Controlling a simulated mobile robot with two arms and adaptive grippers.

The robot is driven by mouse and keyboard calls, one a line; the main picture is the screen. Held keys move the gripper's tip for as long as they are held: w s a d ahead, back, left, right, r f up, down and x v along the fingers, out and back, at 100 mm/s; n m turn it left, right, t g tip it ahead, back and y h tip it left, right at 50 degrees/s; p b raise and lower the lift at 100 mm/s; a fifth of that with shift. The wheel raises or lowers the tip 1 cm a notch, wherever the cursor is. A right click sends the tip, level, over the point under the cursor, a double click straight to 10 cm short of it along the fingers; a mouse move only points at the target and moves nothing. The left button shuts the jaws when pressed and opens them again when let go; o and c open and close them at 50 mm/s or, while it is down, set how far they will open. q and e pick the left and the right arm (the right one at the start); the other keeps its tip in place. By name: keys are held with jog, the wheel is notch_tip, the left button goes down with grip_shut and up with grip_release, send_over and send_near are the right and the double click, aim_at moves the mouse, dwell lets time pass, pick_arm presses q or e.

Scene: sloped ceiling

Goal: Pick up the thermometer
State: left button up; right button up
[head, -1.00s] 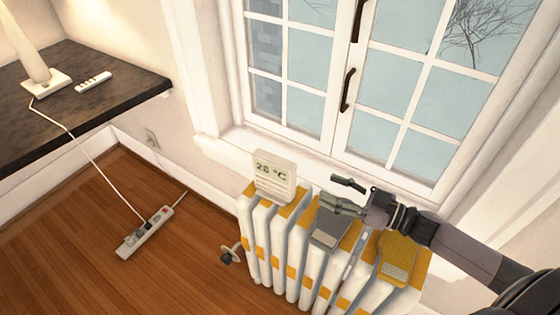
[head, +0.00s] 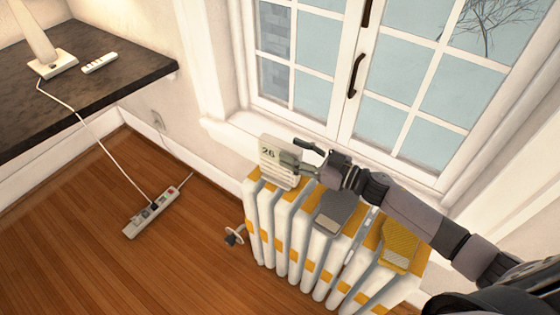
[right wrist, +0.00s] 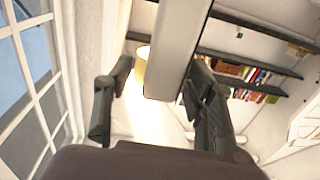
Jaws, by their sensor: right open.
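The thermometer (head: 270,172) is a pale upright slab with a digital display, standing on the left end of the white radiator (head: 262,222). My right gripper (head: 297,154) is open at the thermometer's right side, and its fingers cover part of the display. In the right wrist view the thermometer (right wrist: 176,45) shows edge-on as a pale slab between the open fingers of the right gripper (right wrist: 155,85). It is closer to the right finger, with a clear gap to the left one. I cannot tell whether the right finger touches it. My left gripper is not in view.
A grey object (head: 335,212) and a yellow knitted item (head: 400,243) lie on the radiator, below my right arm. A window with a dark handle (head: 355,75) is close behind. A power strip (head: 151,213) lies on the floor. A dark shelf (head: 120,85) is at left.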

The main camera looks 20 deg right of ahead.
aim_at(280, 143)
jog(key=x, duration=0.5)
jog(key=shift+r, duration=0.15)
jog(key=shift+s, duration=0.1)
jog(key=shift+c, duration=0.5)
grip_shut()
